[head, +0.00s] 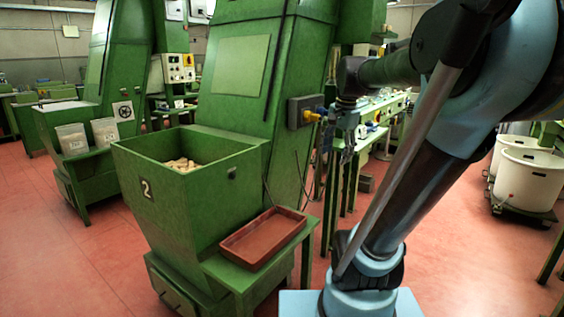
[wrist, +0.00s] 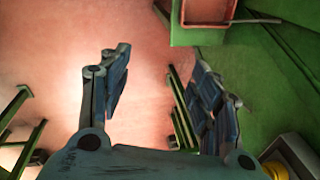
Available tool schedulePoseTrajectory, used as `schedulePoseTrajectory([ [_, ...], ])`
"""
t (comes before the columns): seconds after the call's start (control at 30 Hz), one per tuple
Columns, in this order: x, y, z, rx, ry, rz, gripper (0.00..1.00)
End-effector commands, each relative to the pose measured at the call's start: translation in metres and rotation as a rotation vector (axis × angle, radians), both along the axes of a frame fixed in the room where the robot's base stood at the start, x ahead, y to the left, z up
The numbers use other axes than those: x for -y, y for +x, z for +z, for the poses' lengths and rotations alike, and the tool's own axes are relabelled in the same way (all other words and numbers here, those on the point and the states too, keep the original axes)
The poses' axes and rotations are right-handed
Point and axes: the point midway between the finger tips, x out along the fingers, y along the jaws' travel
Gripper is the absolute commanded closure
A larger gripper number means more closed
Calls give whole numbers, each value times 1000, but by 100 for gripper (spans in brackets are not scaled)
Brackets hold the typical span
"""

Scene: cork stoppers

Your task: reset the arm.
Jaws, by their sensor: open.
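My gripper (head: 344,150) hangs from my bent arm in the head view, in front of the green machine and up and right of the red tray. In the wrist view my gripper (wrist: 160,68) has its two dark, jointed fingers spread wide, with only red floor and part of a green frame showing between them. It is open and empty. My arm fills the right of the head view, rising from its base and folding over to the left.
A green hopper (head: 190,200) marked 2 holds several corks. An empty red-brown tray (head: 262,262) rests on a green stand beside it; its edge shows in the wrist view (wrist: 176,30). White tubs (head: 527,185) stand at right.

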Motion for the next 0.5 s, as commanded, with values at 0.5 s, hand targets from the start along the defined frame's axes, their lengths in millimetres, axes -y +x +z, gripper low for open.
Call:
schedulePoseTrajectory([
  [0.5, 10, -134, -161, 48, -187, 684, 43],
])
